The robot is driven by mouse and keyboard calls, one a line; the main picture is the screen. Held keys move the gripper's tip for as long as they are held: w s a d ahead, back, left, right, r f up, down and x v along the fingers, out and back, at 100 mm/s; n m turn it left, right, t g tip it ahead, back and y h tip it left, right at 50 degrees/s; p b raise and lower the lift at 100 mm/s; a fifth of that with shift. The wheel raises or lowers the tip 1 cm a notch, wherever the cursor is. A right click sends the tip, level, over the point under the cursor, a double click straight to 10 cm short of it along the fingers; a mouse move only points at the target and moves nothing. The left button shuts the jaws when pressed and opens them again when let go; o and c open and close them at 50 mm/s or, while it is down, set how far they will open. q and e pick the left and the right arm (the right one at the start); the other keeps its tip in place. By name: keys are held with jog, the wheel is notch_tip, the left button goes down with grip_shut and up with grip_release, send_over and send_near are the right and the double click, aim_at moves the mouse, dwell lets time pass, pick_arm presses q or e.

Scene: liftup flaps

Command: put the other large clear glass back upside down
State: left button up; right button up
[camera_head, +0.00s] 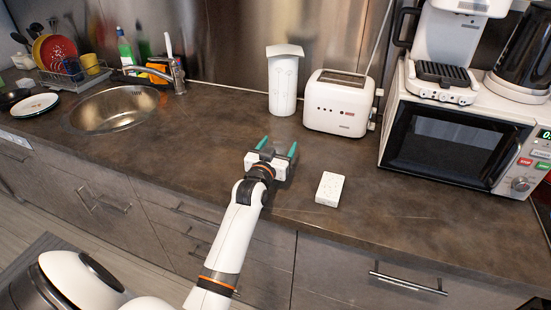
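No large clear glass can be made out in this view. My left gripper (277,147) is over the middle of the dark counter (225,125), its two teal fingertips spread apart and pointing toward the back wall. Nothing shows between the fingers. The gripper is in front of a white canister (283,85) and left of a small white block (329,189), apart from both. My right gripper is out of view.
A white toaster (338,103) stands behind the block. A microwave (452,142) with a coffee machine (443,55) on it fills the right. A sink (115,108), dish rack (75,72) and plate (34,104) are at left. Counter left of my gripper is clear.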

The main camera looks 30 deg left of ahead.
pick_arm(q)
jog(key=c, duration=0.9)
jog(key=shift+r, duration=0.1)
